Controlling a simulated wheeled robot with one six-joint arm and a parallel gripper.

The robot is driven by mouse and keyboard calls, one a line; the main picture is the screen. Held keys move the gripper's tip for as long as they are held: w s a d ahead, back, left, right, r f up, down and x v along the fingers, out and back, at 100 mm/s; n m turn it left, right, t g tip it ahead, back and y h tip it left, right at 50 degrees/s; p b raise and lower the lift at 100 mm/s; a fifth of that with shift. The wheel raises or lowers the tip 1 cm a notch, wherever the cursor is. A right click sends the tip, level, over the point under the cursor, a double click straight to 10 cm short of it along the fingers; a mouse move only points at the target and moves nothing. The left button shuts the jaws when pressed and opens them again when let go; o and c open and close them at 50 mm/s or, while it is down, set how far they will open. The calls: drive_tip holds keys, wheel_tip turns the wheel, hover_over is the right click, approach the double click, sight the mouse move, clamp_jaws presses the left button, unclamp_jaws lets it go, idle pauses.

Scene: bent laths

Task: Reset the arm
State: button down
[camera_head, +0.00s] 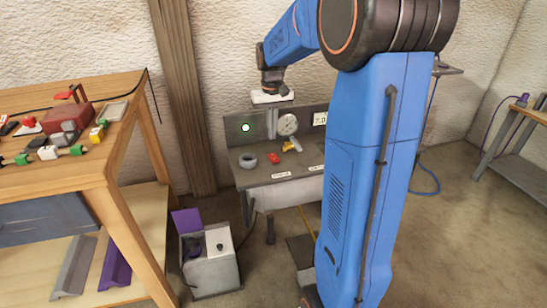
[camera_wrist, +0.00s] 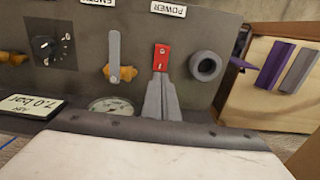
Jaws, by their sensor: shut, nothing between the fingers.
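My blue arm rises in front of the head camera and reaches over a grey bench (camera_head: 255,178) by the wall. My gripper (camera_head: 271,134) hangs at its end with the fingers down, above the bench's back part. In the wrist view my gripper (camera_wrist: 158,78) shows as two grey tapered fingers pressed together, with nothing held. A red part (camera_wrist: 162,57) on the bench shows just past the fingertips in that view. Whether they touch cannot be told; in the head view the red part (camera_head: 273,158) looks well below them.
A wooden table (camera_head: 115,150) with several small parts stands at left. A grey bin (camera_head: 210,268) stands on the floor.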

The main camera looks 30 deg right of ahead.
idle(0.5)
drive_tip(key=s+a+n+t, duration=0.1)
drive_tip(key=s+a, duration=0.4)
drive_tip(key=s, duration=0.5)
drive_tip(key=s+a+n+t, duration=0.1)
drive_tip(key=s+a, duration=0.4)
drive_tip(key=s, duration=0.5)
drive_tip(key=s+a+n+t, duration=0.1)
drive_tip(key=s+a, duration=0.4)
drive_tip(key=s, duration=0.5)
drive_tip(key=shift+a+r+t, duration=0.3)
drive_tip(key=shift+a+t, duration=0.1)
drive_tip(key=shift+t, duration=0.5)
